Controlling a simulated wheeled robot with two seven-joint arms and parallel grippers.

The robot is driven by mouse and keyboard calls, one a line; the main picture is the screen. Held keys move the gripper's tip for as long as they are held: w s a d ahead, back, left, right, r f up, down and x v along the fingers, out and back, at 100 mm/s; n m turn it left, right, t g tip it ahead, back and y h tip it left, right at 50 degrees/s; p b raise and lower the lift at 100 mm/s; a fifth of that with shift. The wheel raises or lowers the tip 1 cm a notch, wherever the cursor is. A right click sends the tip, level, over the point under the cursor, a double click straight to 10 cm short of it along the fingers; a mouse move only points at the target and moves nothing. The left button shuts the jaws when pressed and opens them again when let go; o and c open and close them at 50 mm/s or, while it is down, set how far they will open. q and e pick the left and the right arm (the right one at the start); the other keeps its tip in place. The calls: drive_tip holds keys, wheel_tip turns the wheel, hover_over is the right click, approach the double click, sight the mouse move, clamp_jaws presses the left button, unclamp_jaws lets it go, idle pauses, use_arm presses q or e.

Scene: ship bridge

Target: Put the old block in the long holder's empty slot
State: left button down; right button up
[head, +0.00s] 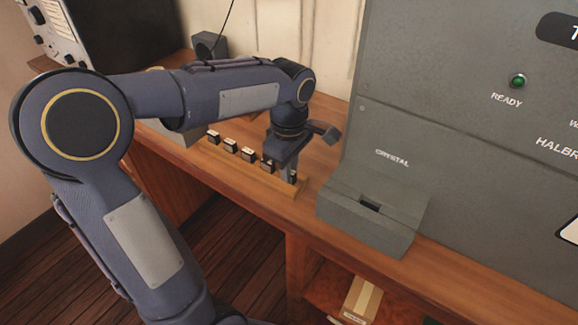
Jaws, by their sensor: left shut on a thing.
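The long holder (262,179) is a wooden strip lying along the desk, with several small dark blocks standing in a row in it. My left gripper (292,174) points down over the holder's right end. It is shut on a small dark block, the old block (293,179), at that end. The fingers hide part of this block, and I cannot tell whether it is fully seated in the slot. The block beside it (267,166) is partly covered by the gripper. My right gripper is out of view.
A grey cabinet (470,130) stands to the right, with a ledge marked CRYSTAL holding a dark, empty-looking opening (370,206). A small box (361,299) lies on the shelf below. A dark speaker-like box (208,45) stands at the back.

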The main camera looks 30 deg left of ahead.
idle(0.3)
use_arm(q)
drive_tip(key=c, duration=1.3)
unclamp_jaws()
drive_tip(key=shift+c, duration=0.2)
wheel_tip(320, 180, up, 8)
drive_tip(key=shift+f+p, duration=0.1)
drive_tip(key=shift+p, duration=0.2)
